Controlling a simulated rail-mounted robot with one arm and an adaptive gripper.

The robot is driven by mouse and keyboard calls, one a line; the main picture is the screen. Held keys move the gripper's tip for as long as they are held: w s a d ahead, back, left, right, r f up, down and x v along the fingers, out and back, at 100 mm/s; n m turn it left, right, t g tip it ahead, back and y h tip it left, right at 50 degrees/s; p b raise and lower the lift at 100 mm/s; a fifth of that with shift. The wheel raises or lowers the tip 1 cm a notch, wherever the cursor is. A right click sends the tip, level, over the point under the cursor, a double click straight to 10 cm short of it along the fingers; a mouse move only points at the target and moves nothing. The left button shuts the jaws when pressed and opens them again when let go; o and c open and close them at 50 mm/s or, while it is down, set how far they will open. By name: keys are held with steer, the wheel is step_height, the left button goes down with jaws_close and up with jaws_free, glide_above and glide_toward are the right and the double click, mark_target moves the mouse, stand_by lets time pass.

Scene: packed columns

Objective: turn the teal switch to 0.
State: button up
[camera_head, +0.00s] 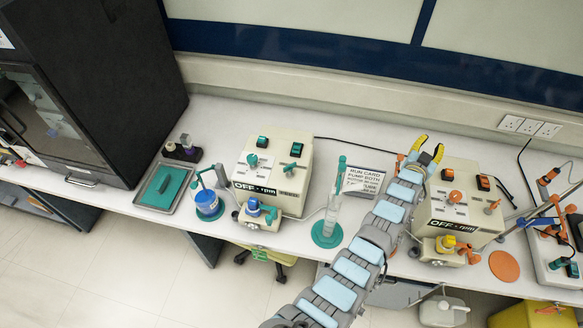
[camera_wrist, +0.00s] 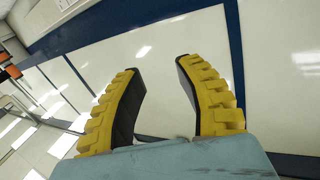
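The left pump box (camera_head: 272,172) is cream with an "OFF - rpm" display and teal controls on its top. A teal knob (camera_head: 252,160) sits on a white label plate; its marks are too small to read. I cannot tell for sure which is the teal switch. My gripper (camera_head: 429,146) is raised near the right pump box, well right of the teal controls. Its yellow fingers are apart and empty in the wrist view (camera_wrist: 166,95).
The right pump box (camera_head: 452,205) has orange controls. A white card (camera_head: 362,181) and a cylinder on a teal base (camera_head: 327,235) stand between the boxes. A beaker of blue liquid (camera_head: 207,203), a tray (camera_head: 164,188) and a dark cabinet (camera_head: 95,80) are to the left.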

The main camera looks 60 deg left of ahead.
steer(key=a+f+m+g+h+b, duration=0.15)
steer(key=a+g, duration=0.25)
steer(key=a, duration=0.6)
step_height(320, 180, up, 6)
steer(key=m+g+h+b, duration=0.1)
steer(key=g+h+b, duration=0.55)
steer(key=g, duration=0.55)
glide_above(290, 165)
steer(key=shift+f, duration=8.8)
steer(key=shift+c, duration=0.4)
jaws_close()
